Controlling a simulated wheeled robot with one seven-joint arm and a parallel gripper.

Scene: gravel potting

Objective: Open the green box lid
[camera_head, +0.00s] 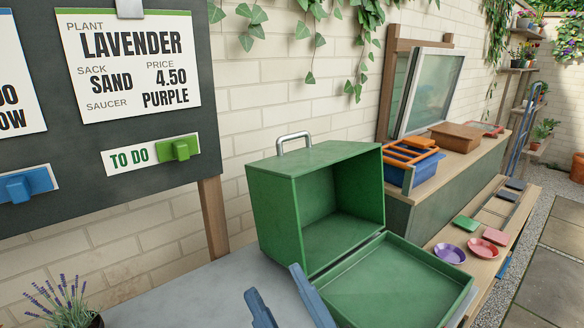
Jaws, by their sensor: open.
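The green box (275,208) stands on the grey table, with a metal handle (294,140) on its top. Its front lid (395,285) is folded down and lies open, out toward the lower right. The inside of the box is in view and looks empty. My gripper (273,281) shows at the bottom edge as two blue fingers, spread apart with nothing between them. It is in front of the box, left of the lowered lid, and its right finger overlaps the lid's near-left edge in the picture. I cannot tell whether they touch.
A dark board with a lavender card (130,60) and a TO DO tag (150,155) stands at the left. A lavender plant (68,303) is at the lower left. A bench at the right holds a blue bin (425,172); purple (449,253) and red (483,248) saucers sit lower.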

